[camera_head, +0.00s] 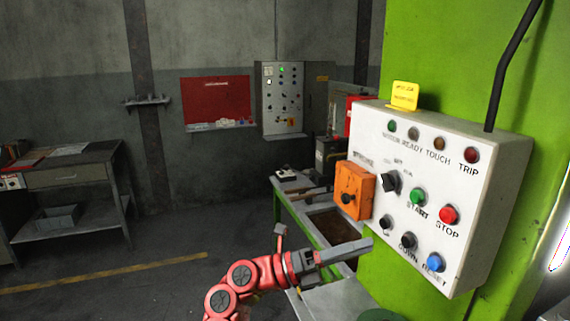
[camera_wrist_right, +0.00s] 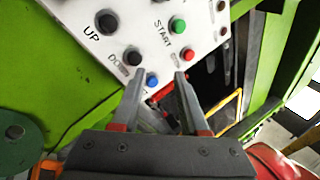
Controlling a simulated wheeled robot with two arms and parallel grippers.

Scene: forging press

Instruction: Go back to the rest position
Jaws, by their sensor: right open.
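My right gripper (camera_head: 345,250) is at the end of the red arm at the bottom middle of the head view, just left of the lower edge of the white control box (camera_head: 435,185). In the right wrist view its two fingers (camera_wrist_right: 156,75) are apart with nothing between them, in front of the box's lower buttons. The box carries a green START button (camera_head: 417,196), a red STOP button (camera_head: 448,214) and a blue RESET button (camera_head: 436,262). I cannot tell whether a fingertip touches the box. My left gripper is not in view.
The box is fixed to a green press column (camera_head: 440,60). An orange switch unit (camera_head: 354,190) sticks out at its left side. A green-framed bench (camera_head: 312,222) stands behind my gripper. A grey table (camera_head: 70,180) stands at the far left, with open floor (camera_head: 180,240) between.

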